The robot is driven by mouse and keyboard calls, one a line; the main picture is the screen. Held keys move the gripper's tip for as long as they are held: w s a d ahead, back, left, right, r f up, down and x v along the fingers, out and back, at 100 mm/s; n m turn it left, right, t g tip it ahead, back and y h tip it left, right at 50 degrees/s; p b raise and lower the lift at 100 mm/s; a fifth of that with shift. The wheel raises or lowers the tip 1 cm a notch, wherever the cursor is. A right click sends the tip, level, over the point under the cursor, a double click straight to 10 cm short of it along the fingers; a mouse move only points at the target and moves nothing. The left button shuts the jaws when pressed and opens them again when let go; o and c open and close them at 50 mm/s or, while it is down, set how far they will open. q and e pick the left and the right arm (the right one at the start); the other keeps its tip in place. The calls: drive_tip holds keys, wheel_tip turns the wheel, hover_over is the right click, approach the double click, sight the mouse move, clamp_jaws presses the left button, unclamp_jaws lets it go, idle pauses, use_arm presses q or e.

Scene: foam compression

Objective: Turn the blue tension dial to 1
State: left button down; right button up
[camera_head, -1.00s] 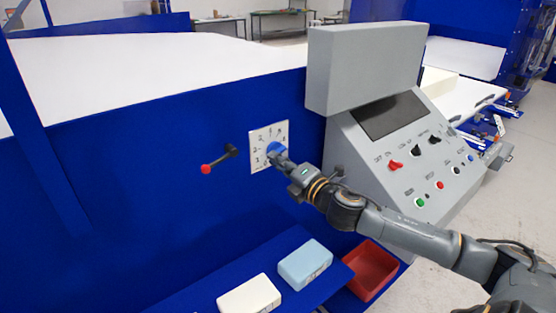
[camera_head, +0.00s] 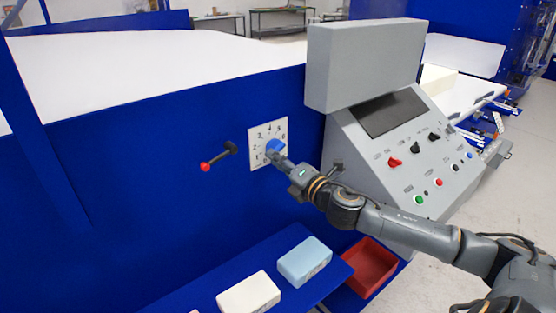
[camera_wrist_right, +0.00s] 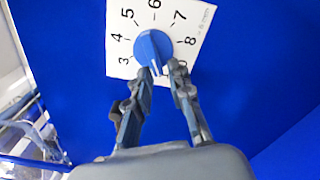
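The blue tension dial (camera_head: 276,145) sits on a white numbered plate (camera_head: 283,128) on the blue machine wall. In the right wrist view the dial (camera_wrist_right: 153,46) is seen close, with numbers around it on the plate (camera_wrist_right: 118,75). Its raised ridge runs towards my fingers; I cannot tell which number it points to. My right gripper (camera_head: 277,156) is at the dial's lower side. In the wrist view its fingertips (camera_wrist_right: 164,72) are apart, at the near end of the ridge; I cannot tell whether they touch it. My left gripper is not in view.
A black lever with a red knob (camera_head: 205,167) sticks out left of the dial. A grey control console (camera_head: 345,145) stands to the right. Below are a blue shelf (camera_head: 215,288) with a cream block (camera_head: 248,294) and a light blue block (camera_head: 304,262), and a red bin (camera_head: 385,268).

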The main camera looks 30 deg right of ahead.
drive_tip(key=shift+o, duration=0.2)
drive_tip(key=shift+r, duration=0.1)
drive_tip(key=shift+s, duration=0.1)
drive_tip(key=s+d, duration=0.1)
drive_tip(key=s, duration=1)
drive_tip(key=shift+s, duration=0.4)
idle(0.4)
